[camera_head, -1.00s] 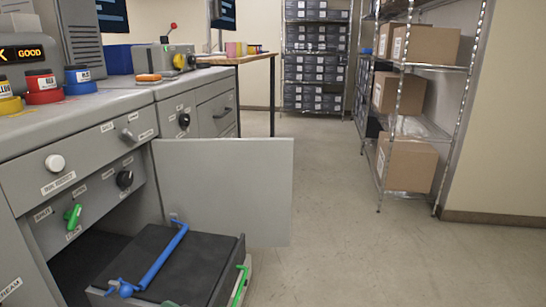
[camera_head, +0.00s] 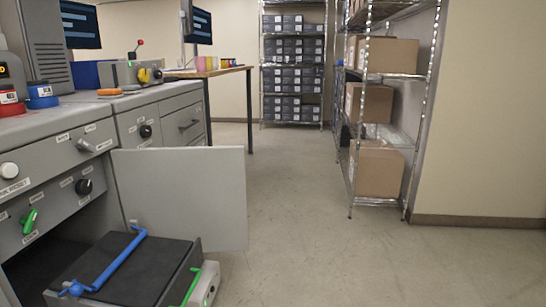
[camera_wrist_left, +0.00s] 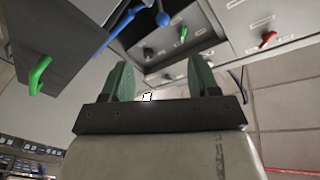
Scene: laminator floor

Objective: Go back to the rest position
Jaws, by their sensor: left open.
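My left gripper (camera_wrist_left: 160,82) shows in the left wrist view with its two green fingers apart and nothing between them. It is outside the head view. Beyond its fingers are the grey machine front and the dark pulled-out drawer unit (camera_wrist_left: 60,40) with a green handle (camera_wrist_left: 40,75) and a blue bar (camera_wrist_left: 115,32). My right gripper is in neither view.
The grey machine (camera_head: 60,150) lines the left side. A wooden-topped table (camera_head: 210,71) stands behind it. A wire shelf (camera_head: 355,150) with cardboard boxes is on the right, and another shelf (camera_head: 292,65) stands at the back. The floor (camera_head: 350,260) in the middle is clear.

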